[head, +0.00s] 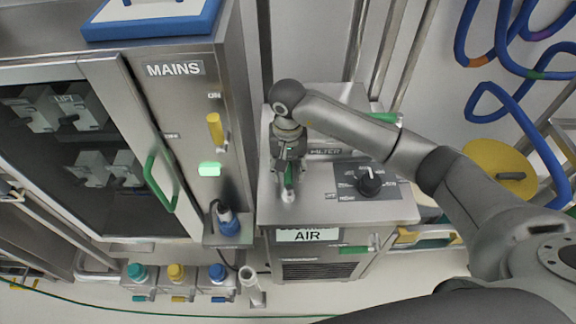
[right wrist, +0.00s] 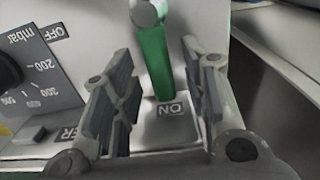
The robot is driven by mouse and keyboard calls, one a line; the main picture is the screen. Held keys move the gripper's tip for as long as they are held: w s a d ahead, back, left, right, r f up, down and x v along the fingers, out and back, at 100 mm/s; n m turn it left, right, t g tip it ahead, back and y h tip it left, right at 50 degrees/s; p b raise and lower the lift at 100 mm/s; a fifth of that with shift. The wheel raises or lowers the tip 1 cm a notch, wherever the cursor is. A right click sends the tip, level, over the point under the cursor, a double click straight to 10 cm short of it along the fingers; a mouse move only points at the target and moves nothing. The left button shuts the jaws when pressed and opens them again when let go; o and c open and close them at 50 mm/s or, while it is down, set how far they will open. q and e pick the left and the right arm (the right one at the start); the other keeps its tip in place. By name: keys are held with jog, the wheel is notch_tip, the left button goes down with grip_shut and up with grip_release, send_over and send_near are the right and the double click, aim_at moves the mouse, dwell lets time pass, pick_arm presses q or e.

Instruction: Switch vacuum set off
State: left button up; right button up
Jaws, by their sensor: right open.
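A grey metal unit, the vacuum set (head: 330,208), stands in the middle of the head view with an AIR label on its front. On its top is a green lever (head: 289,178) with a pale ball end. In the right wrist view the green lever (right wrist: 155,62) stands by an upside-down ON label. My right gripper (head: 290,170) is open above the unit; in the right wrist view its fingers (right wrist: 158,85) stand either side of the lever, with gaps visible. A black dial (head: 369,183) with OFF and mbar markings is to the right. My left gripper is not in view.
A MAINS cabinet (head: 190,110) with a yellow switch (head: 215,130) and a lit green lamp (head: 210,169) stands close on the left. Blue hoses (head: 490,60) hang at the right.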

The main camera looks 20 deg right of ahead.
jog(key=shift+f, duration=0.4)
jog(key=shift+c, duration=0.5)
grip_shut()
jog(key=shift+d, duration=0.1)
